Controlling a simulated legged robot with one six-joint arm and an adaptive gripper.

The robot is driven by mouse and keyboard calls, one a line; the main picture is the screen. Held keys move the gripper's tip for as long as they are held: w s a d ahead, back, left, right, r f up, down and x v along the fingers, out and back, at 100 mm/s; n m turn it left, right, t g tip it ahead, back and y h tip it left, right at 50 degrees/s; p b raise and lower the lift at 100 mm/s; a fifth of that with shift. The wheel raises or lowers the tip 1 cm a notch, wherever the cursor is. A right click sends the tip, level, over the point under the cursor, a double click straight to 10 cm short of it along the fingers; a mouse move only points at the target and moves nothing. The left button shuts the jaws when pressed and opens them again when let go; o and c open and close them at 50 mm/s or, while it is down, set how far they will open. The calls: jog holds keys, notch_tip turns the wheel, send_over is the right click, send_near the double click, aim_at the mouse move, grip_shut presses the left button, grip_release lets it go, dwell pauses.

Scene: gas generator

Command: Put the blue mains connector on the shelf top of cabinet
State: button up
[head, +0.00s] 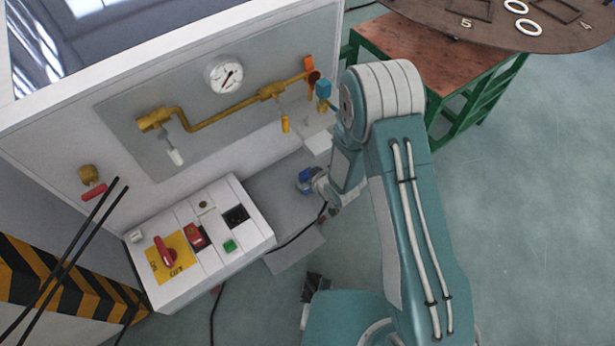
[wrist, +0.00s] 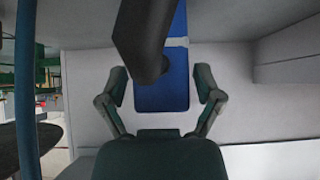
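The blue mains connector (head: 304,178) is low against the cabinet, to the right of the control box in the head view. In the wrist view the blue connector (wrist: 165,92) lies between the two fingers, partly covered by a thick dark cylindrical part. My gripper (wrist: 161,88) is open, with a finger on each side of the blue body and a visible gap at each side. In the head view my gripper (head: 318,185) is small and partly hidden by my arm. The white cabinet (head: 250,45) has a glossy top surface (head: 90,45) at the upper left.
A control box (head: 205,240) with a red switch juts from the cabinet. Yellow pipes (head: 225,108) and a gauge (head: 223,74) sit above. A black cable (head: 297,237) runs by the connector. A green-framed table (head: 430,60) stands right; open floor lies beyond my arm.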

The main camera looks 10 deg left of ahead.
jog(key=shift+r, duration=0.1)
dwell(0.3)
jog(key=v, duration=1.2)
jog(key=w+d+r+m+t+h, duration=0.1)
jog(key=d+r+m+h, duration=0.15)
jog(key=d+r, duration=0.6)
jog(key=w+d+r+m+t+h, duration=0.1)
jog(key=w+d+r+m+h, duration=0.3)
jog(key=r, duration=0.7)
jog(key=s+d+r+m, duration=0.1)
jog(key=s+d+r, duration=0.2)
jog(key=s, duration=0.3)
jog(key=s+d+r+m+g, duration=0.1)
jog(key=s+d+r, duration=0.2)
jog(key=s+r, duration=0.2)
jog(key=s+d+r+m+g, duration=0.1)
jog(key=s+d+r, duration=0.2)
jog(key=s+r, duration=0.2)
jog(key=s, duration=0.3)
jog(key=shift+s, duration=0.25)
jog(key=shift+r+m, duration=0.15)
jog(key=shift+m, duration=0.1)
